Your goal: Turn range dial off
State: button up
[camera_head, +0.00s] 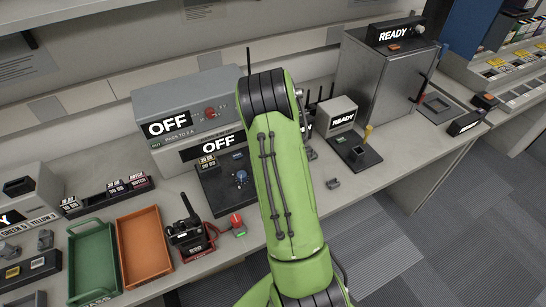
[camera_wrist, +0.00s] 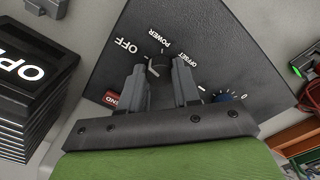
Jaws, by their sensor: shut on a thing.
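In the wrist view my gripper (camera_wrist: 160,75) is down at a black sloped panel (camera_wrist: 105,65), with its two grey fingers shut on a small dark dial (camera_wrist: 160,68). White labels OFF, POWER and OFFSET show around it. The fingers hide much of the dial, and its pointer direction cannot be made out.
Behind the panel, grey units (camera_head: 180,105) show two OFF displays. A red plunger-like knob (camera_head: 236,219), a radio handset (camera_head: 187,230) and orange (camera_head: 143,245) and green (camera_head: 92,262) trays stand left of my arm. A grey READY cabinet (camera_head: 375,80) stands right.

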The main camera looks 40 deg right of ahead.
jog(key=shift+n, duration=0.8)
jog(key=o, duration=1.1)
jog(key=shift+c, duration=0.2)
notch_tip(320, 180, up, 16)
jog(key=p, duration=0.3)
jog(key=shift+f, duration=0.1)
